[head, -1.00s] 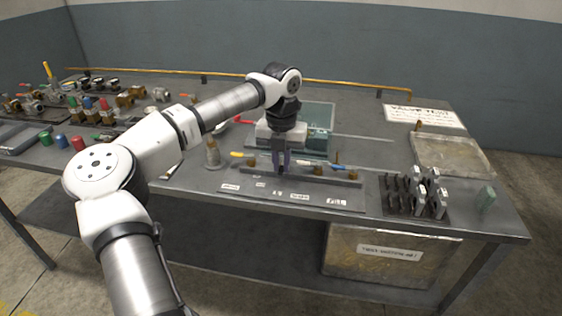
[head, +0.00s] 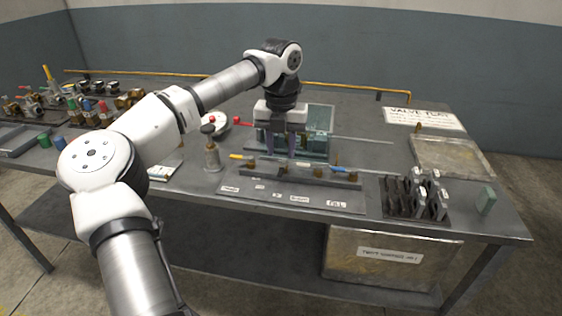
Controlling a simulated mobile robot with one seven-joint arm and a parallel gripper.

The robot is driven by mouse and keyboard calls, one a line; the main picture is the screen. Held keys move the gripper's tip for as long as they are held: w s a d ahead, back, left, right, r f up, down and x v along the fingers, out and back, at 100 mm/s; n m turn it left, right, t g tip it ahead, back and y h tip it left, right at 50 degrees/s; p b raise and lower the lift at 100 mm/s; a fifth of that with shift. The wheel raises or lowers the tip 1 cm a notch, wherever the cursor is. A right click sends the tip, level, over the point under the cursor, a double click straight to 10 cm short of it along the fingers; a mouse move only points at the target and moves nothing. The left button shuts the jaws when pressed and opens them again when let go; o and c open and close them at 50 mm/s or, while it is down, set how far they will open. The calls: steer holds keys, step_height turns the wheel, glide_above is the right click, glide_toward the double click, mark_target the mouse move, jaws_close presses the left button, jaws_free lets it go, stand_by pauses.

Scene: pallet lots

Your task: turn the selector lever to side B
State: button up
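My gripper (head: 282,150) is above the middle of the valve manifold (head: 318,181), pointing down. Its two purple-grey fingers are apart, with nothing visible between them. The manifold is a dark bar near the table's front edge, with several brass valves on it. A yellow lever (head: 238,156) is at its left end and a blue lever (head: 343,170) is toward its right. The selector lever is too small and dark to make out near the middle, below my fingers. The label strip (head: 262,195) lies in front, with a small tag (head: 277,195) at its middle; its letters are too small to read.
A dark rack (head: 405,209) with grey parts is at the right, beside a green block (head: 486,200). A shallow metal tray (head: 450,158) lies behind the rack.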

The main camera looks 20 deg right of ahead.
mark_target(281, 171)
step_height(281, 171, up, 9)
steer(key=shift+f, duration=0.1)
stand_by(0.5)
